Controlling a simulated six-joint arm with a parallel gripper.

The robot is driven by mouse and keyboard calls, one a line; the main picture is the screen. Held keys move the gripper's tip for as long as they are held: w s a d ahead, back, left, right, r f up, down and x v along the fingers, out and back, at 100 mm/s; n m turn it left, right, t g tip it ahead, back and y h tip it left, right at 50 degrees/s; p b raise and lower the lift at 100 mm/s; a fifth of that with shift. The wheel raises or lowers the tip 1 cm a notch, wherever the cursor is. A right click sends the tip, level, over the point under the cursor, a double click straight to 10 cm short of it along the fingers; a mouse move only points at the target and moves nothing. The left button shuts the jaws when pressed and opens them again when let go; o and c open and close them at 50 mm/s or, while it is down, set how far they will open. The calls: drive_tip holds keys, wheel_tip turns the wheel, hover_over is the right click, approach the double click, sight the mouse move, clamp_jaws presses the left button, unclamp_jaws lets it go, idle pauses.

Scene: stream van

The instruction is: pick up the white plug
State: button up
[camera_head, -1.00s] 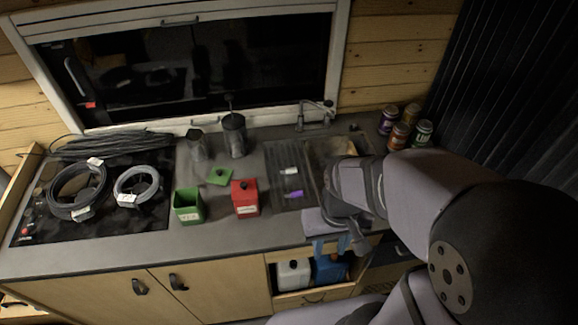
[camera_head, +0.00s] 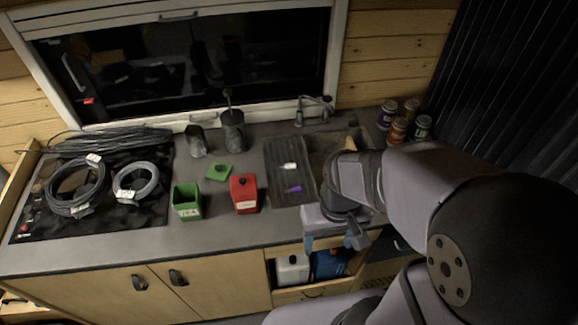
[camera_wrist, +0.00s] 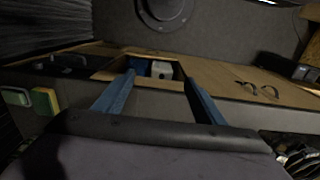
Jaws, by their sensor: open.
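The white plug (camera_head: 289,166) appears to be the small white piece lying on the dark ribbed drainer (camera_head: 279,148) left of the sink. A small purple piece (camera_head: 294,189) lies on the same drainer, nearer the front. My gripper (camera_head: 333,243) is open and empty, hanging at the counter's front edge, right of and in front of the plug and apart from it. Its two blue fingers stand wide apart in the wrist view (camera_wrist: 158,84). The plug cannot be made out in the wrist view.
A red canister (camera_head: 244,193), a green box (camera_head: 187,202) and its lid (camera_head: 219,172) stand left of the drainer. The tap (camera_head: 314,108) rises behind. An open drawer holds a white jug (camera_head: 292,270) and a blue jug (camera_head: 329,264). Spice jars (camera_head: 398,130) stand right.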

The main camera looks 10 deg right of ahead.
drive_tip(key=t+b, duration=0.6)
drive_tip(key=b, duration=1)
approach(288, 165)
drive_tip(key=shift+s+a+f, duration=0.1)
drive_tip(key=shift+a+f, duration=0.05)
drive_tip(key=shift+f, duration=0.5)
drive_tip(key=shift+w+r, duration=0.1)
drive_tip(key=shift+w, duration=0.2)
drive_tip(key=shift+p+x, duration=0.3)
drive_tip(key=shift+x, duration=0.7)
drive_tip(key=shift+w, duration=0.1)
drive_tip(key=shift+p+x, duration=1.25)
drive_tip(key=shift+x, duration=1.3)
drive_tip(key=shift+w, duration=0.1)
